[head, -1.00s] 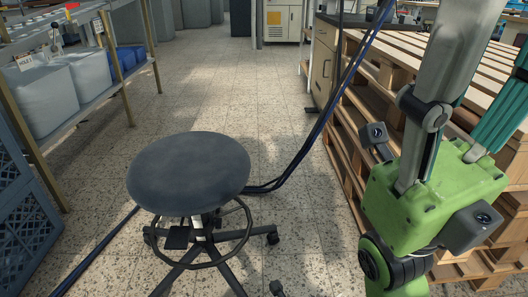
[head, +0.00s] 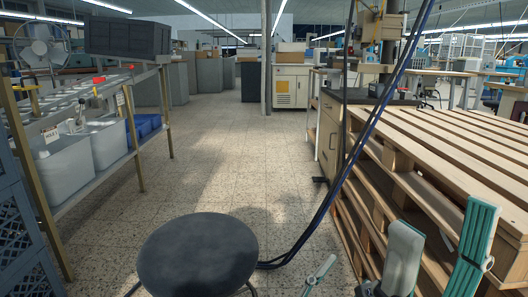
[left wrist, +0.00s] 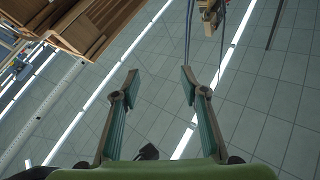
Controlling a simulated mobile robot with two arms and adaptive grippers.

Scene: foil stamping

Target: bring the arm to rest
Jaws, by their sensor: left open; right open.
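My left gripper (left wrist: 159,78) is open and empty in the left wrist view, its two teal-lined fingers apart with ceiling lights beyond them. In the head view only a thin fingertip part of it (head: 320,271) shows at the bottom edge, right of the stool. My right gripper (head: 440,240) is at the lower right of the head view, its broad teal-padded fingers upright and apart with nothing between them. Its body and both arms are mostly below the frame.
A round dark stool (head: 197,255) stands at the bottom. Stacked wooden pallets (head: 445,150) are close behind the right gripper. Dark cables (head: 330,200) hang right of centre. A shelf with grey bins (head: 60,165) lines the left. The tiled aisle (head: 215,150) is clear.

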